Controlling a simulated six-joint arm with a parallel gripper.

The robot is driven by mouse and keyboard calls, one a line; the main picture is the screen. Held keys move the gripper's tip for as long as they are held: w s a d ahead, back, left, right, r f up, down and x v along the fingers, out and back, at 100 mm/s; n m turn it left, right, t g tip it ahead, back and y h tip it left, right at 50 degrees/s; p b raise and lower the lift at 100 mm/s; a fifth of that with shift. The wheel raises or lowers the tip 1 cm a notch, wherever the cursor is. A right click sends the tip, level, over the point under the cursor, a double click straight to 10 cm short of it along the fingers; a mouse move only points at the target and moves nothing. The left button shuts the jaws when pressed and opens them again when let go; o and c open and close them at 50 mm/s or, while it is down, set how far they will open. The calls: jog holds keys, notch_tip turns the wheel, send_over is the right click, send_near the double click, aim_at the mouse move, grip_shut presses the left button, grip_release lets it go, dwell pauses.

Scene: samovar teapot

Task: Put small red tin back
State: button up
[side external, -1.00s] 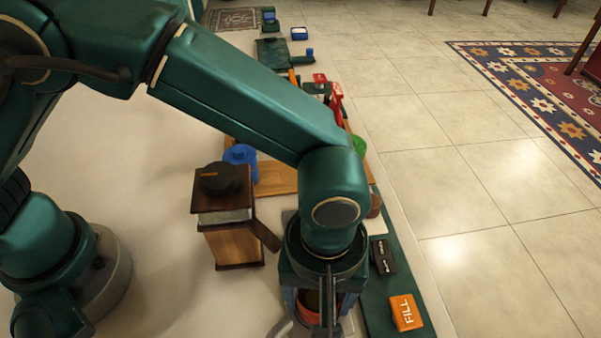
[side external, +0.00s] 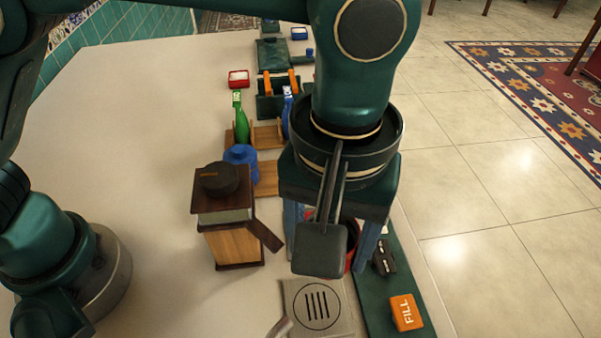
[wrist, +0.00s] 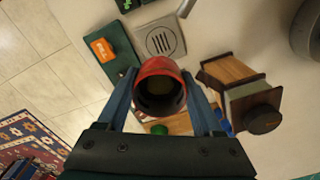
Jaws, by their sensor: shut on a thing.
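The small red tin (wrist: 147,68) is a red, open-topped cylinder with a dark inside. In the wrist view its mouth faces the camera, and it sits between the two blue fingers of my gripper (wrist: 160,84). In the side view my gripper (side external: 333,250) is shut on it, above the area behind the grey slotted drip tray (side external: 293,290). Only slivers of the tin (side external: 350,262) show there, behind the wrist camera and fingers. I cannot tell the exact height of the tin.
A wooden box grinder (side external: 233,245) with a dark knob stands left of my gripper. An orange FILL block (side external: 406,312) lies on the green strip (side external: 372,305) at right. Behind are a blue pot (side external: 241,155), a green bottle (side external: 240,122) and a red tray (side external: 239,73).

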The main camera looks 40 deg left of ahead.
jog(key=w+a+n, duration=0.2)
jog(key=w+a, duration=1.3)
jog(key=a, duration=0.1)
jog(key=f, duration=0.6)
jog(key=shift+w+a, duration=0.1)
jog(key=shift+w, duration=0.15)
jog(key=shift+f, duration=2.25)
jog(key=o, duration=1.5)
jog(key=shift+f, duration=0.15)
jog(key=shift+o, duration=0.2)
